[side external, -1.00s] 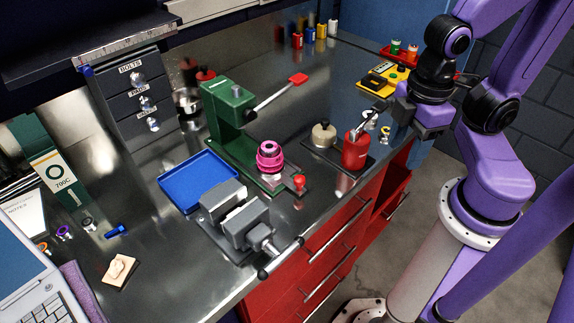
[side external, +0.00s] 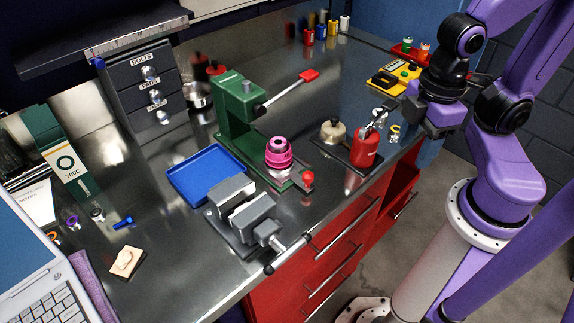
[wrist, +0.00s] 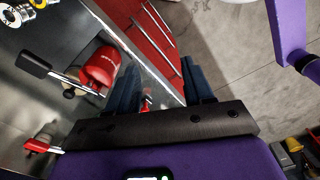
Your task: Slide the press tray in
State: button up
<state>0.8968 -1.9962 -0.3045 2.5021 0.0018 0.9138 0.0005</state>
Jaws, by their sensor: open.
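The green press (side external: 236,120) stands on the steel bench, its red-tipped lever (side external: 290,90) raised to the right. Its press tray (side external: 292,178) sticks out at the front of the base towards the bench edge, with a red knob (side external: 308,178) at its end. A stepped pink part (side external: 279,153) stands at the press base behind the knob. My gripper (side external: 432,122) is in the air to the right of the press, beyond the red can. In the wrist view, my gripper (wrist: 158,68) has its dark blue fingers apart, nothing held. A small red knob (wrist: 147,97) shows between them, farther off.
A grey vise (side external: 240,215) and blue tray (side external: 205,172) lie left of the press tray. Open floor lies before the red drawers.

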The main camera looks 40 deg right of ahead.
notch_tip(320, 180, up, 8)
jog(key=n, duration=0.4)
send_over(308, 174)
notch_tip(308, 174, down, 17)
dwell(0.4)
jog(key=shift+c, duration=0.5)
